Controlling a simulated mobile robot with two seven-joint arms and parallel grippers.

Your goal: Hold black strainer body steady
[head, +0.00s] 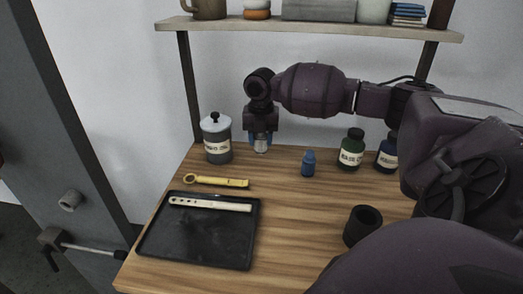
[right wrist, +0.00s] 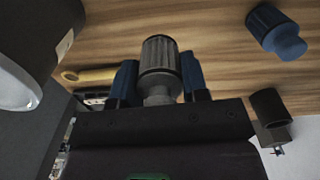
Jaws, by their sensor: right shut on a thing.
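My right gripper (head: 261,136) is above the back of the table, right of the labelled canister. Its blue fingers are shut on a small ribbed grey-black cylinder with a paler grey neck (right wrist: 160,62); in the head view only its pale lower end (head: 261,146) shows. A hollow black cup-like cylinder (head: 363,226) stands upright on the table at the front right; it also shows in the right wrist view (right wrist: 268,108). I cannot tell which of these two black pieces is the strainer body. My left gripper is not in view.
A grey canister (head: 218,148) stands close left of the gripper. A small blue bottle-like piece (head: 308,164), a green jar (head: 351,150) and a dark blue jar (head: 386,156) stand right. A yellow tool (head: 217,181) lies behind a black tray (head: 200,249) holding a pale strip. Mid-table is clear.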

